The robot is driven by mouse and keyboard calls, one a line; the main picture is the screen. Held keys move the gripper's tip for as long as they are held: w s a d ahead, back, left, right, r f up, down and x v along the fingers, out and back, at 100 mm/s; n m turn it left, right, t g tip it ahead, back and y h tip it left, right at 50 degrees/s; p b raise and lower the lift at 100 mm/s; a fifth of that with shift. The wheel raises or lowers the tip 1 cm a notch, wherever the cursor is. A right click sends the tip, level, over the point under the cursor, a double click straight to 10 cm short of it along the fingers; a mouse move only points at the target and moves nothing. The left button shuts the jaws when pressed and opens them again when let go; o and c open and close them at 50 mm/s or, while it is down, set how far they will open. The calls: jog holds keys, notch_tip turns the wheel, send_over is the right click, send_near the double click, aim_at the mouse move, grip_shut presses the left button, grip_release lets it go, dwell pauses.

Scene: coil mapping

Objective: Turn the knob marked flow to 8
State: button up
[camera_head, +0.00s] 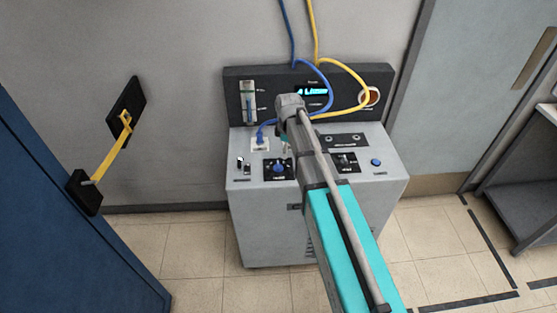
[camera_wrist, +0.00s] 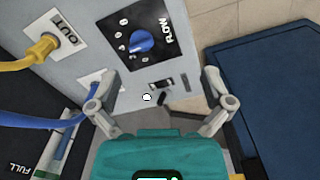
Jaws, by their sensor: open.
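The flow knob (camera_wrist: 141,42) is blue on a black square plate with white marks and the word FLOW, at the upper middle of the wrist view. In the head view the blue knob (camera_head: 279,168) sits on the left part of the grey machine's sloped top. My gripper (camera_wrist: 160,84) is open and empty, with its fingers spread wide below the knob in the wrist view and not touching it. In the head view my arm hides most of the gripper. The scale numbers and the knob's exact setting are too small to read.
The grey machine (camera_head: 270,220) has a black back panel (camera_head: 345,78) with a lit display and gauge. A blue hose (camera_head: 328,85) and a yellow hose (camera_head: 340,62) run near my arm. A switch (camera_wrist: 161,86) lies beside the plate. A blue door (camera_head: 60,220) stands left.

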aim_at(278, 164)
jog(key=w+a+n, duration=0.1)
jog(key=w+a+r+n, duration=0.1)
jog(key=w, duration=0.1)
jog(key=w+n+p, duration=0.1)
jog(key=shift+w+a+r+n, duration=0.3)
jog(key=shift+w+a+n, duration=0.1)
jog(key=shift+f, duration=0.15)
notch_tip(278, 164, down, 14)
jog(key=b, duration=1.3)
jog(key=shift+r+b, duration=0.25)
jog(key=shift+b, duration=0.15)
jog(key=c, duration=1.1)
jog(key=shift+c, duration=0.2)
